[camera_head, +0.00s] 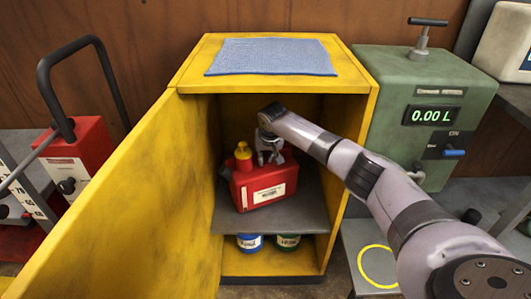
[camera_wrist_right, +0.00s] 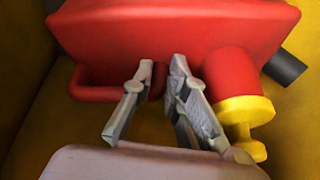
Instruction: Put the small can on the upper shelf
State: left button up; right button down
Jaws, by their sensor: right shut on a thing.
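The small can (camera_head: 264,186) is red with a yellow cap (camera_head: 243,152) and a white label. It is upright inside the open yellow cabinet, over the grey upper shelf (camera_head: 305,208); I cannot tell whether its base touches the shelf. My right gripper (camera_head: 268,150) reaches in from the right and is shut on the can's handle at its top. In the right wrist view the fingers (camera_wrist_right: 162,70) close on the red handle, with the can's red body (camera_wrist_right: 190,30) beyond and the yellow cap (camera_wrist_right: 243,112) at right. My left gripper is not in view.
The cabinet door (camera_head: 120,210) stands open at left. A blue tin (camera_head: 249,242) and a green tin (camera_head: 288,242) stand below the shelf. A blue cloth (camera_head: 270,57) lies on the cabinet top. A green dispenser (camera_head: 425,90) stands close at right, above a yellow ring (camera_head: 377,267).

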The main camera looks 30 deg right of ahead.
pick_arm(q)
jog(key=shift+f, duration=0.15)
pick_arm(e)
jog(key=shift+w, duration=0.3)
jog(key=shift+f, duration=0.1)
jog(key=c, duration=2)
grip_release()
jog(key=shift+s+d+f, duration=0.1)
jog(key=shift+s+f, duration=0.05)
jog(key=shift+f, duration=0.05)
jog(key=o, duration=0.4)
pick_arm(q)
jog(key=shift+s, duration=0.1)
pick_arm(e)
jog(key=shift+r, duration=0.1)
